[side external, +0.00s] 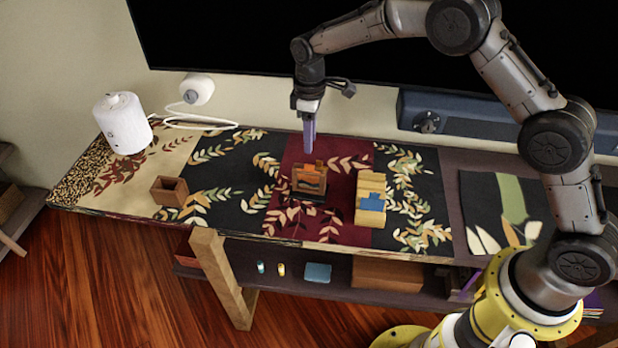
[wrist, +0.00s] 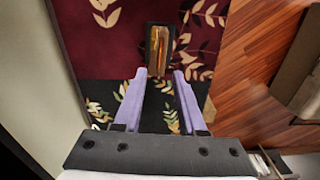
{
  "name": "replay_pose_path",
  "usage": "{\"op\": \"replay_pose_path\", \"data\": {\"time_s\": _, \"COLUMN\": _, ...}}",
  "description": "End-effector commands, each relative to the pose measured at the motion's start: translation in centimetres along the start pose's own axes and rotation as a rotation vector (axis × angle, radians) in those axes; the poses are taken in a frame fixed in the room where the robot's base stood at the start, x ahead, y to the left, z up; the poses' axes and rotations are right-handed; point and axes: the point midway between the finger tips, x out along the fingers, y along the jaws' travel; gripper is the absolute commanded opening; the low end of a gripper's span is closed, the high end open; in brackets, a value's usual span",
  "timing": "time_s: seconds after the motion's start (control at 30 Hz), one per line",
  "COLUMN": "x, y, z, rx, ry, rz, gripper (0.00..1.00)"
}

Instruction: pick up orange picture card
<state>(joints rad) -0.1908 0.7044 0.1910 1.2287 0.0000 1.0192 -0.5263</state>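The orange picture card (side external: 309,178) stands upright in a small dark wooden holder (side external: 308,191) on the dark red part of the leaf-patterned runner. In the wrist view the card shows from above as a thin orange strip (wrist: 158,47) inside the dark frame of the holder. My gripper (side external: 310,150) points down above the table, close above and behind the card, not touching it. In the wrist view the two purple fingers (wrist: 159,78) are apart with nothing between them, and the holder lies beyond their tips.
A light wooden block with a blue piece (side external: 371,198) stands just right of the holder. An empty brown wooden box (side external: 170,191) is at the left on the runner. A white cylinder (side external: 123,122) stands at the back left. The runner between box and holder is clear.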

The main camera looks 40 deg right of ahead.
Motion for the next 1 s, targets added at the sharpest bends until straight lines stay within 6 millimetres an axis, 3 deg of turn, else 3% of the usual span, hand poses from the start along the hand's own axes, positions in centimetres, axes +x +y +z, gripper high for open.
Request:
{"op": "replay_pose_path", "data": {"time_s": 0.1, "x": 1.8, "y": 0.0, "z": 0.0, "rx": 0.000, "ry": -0.002, "rz": -0.001, "gripper": 0.40}}
{"op": "replay_pose_path", "data": {"time_s": 0.37, "x": 3.6, "y": 0.0, "z": 0.1, "rx": 0.001, "ry": -0.001, "rz": 0.000, "gripper": 0.40}}
{"op": "replay_pose_path", "data": {"time_s": 0.63, "x": 7.3, "y": 0.0, "z": 0.3, "rx": 0.001, "ry": -0.001, "rz": -0.001, "gripper": 0.40}}
{"op": "replay_pose_path", "data": {"time_s": 0.97, "x": 8.1, "y": 0.0, "z": 0.2, "rx": 0.001, "ry": 0.002, "rz": 0.001, "gripper": 0.40}}
{"op": "replay_pose_path", "data": {"time_s": 1.0, "x": 8.1, "y": 0.0, "z": 0.2, "rx": 0.001, "ry": 0.001, "rz": 0.001, "gripper": 0.36}}
